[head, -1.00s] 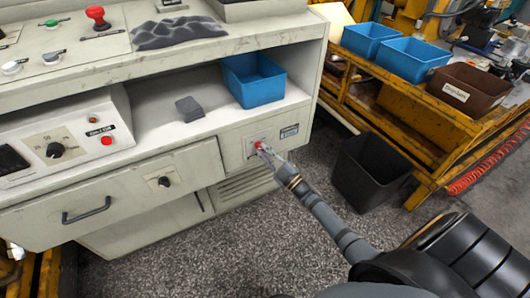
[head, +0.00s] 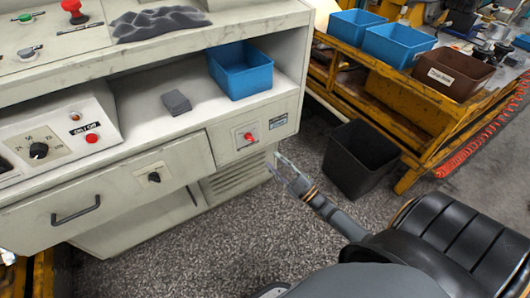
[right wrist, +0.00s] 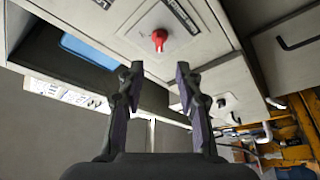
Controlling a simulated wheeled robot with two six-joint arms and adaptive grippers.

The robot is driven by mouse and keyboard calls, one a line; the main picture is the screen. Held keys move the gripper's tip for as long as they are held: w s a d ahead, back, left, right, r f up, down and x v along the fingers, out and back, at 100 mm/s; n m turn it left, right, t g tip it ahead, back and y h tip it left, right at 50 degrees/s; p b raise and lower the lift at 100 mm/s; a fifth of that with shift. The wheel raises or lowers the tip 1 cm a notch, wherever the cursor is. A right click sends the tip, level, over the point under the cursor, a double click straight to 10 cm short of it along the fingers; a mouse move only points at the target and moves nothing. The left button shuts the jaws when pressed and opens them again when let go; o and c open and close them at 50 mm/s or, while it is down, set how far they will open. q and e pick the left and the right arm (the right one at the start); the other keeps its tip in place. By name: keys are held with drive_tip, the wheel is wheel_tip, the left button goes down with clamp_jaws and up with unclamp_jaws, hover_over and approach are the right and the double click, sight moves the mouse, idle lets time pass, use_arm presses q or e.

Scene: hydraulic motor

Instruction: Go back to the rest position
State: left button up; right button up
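My right gripper (head: 280,170) is in front of the grey cabinet (head: 110,190), apart from it, below and right of a red switch (head: 249,137) on the front panel. In the right wrist view its two fingers (right wrist: 160,90) are spread with nothing between them. The red switch (right wrist: 159,38) shows beyond the fingertips there. My left gripper is not in the head view.
A blue bin (head: 240,71) and a small grey block (head: 176,102) sit on the cabinet shelf. A black waste bin (head: 358,160) stands on the floor right of my right gripper. A yellow cart (head: 405,120) with blue and brown bins is behind it.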

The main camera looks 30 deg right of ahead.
drive_tip(key=shift+v, duration=0.75)
